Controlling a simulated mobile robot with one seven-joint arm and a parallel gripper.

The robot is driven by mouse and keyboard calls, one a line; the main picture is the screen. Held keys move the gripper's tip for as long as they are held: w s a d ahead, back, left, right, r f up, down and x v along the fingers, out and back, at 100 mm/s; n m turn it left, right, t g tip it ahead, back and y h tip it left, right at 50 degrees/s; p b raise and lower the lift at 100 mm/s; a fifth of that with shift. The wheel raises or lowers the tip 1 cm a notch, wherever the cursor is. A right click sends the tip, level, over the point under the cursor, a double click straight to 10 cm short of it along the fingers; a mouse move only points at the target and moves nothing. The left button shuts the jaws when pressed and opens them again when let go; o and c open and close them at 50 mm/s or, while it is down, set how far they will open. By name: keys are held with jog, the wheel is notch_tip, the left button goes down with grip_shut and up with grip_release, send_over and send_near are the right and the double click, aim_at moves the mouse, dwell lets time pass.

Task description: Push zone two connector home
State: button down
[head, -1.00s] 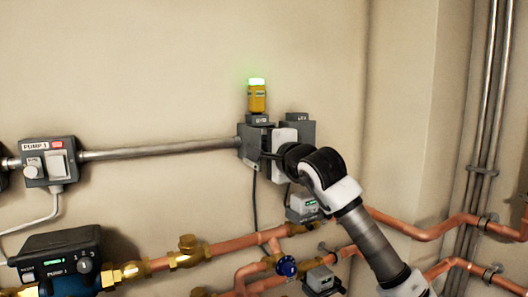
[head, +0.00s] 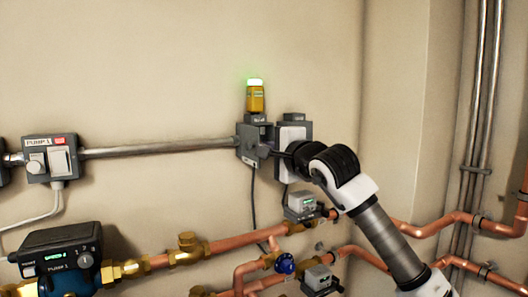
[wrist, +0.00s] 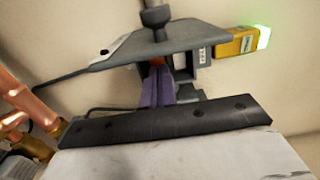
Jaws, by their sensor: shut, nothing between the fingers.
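A grey control box (head: 250,140) on the wall bears a yellow beacon (head: 256,99) with a green lit top; the beacon also shows in the wrist view (wrist: 236,43). My gripper (head: 287,154) is shut and empty, just right of that part. In the wrist view, narrow purplish shapes reach from the dark bar toward the box; their tips are unclear.
A second grey box with a white face (head: 293,134) stands close on the right. A cable hangs below the boxes. Copper pipes, a blue-handled valve (head: 285,264) and a grey actuator (head: 301,205) lie below. A metal conduit (head: 160,148) runs left to a pump switch (head: 50,158).

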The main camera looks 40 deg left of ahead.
jog(key=b+v, duration=0.3)
jog(key=v, duration=0.7)
jog(key=shift+d, duration=0.15)
jog(key=shift+w, duration=0.1)
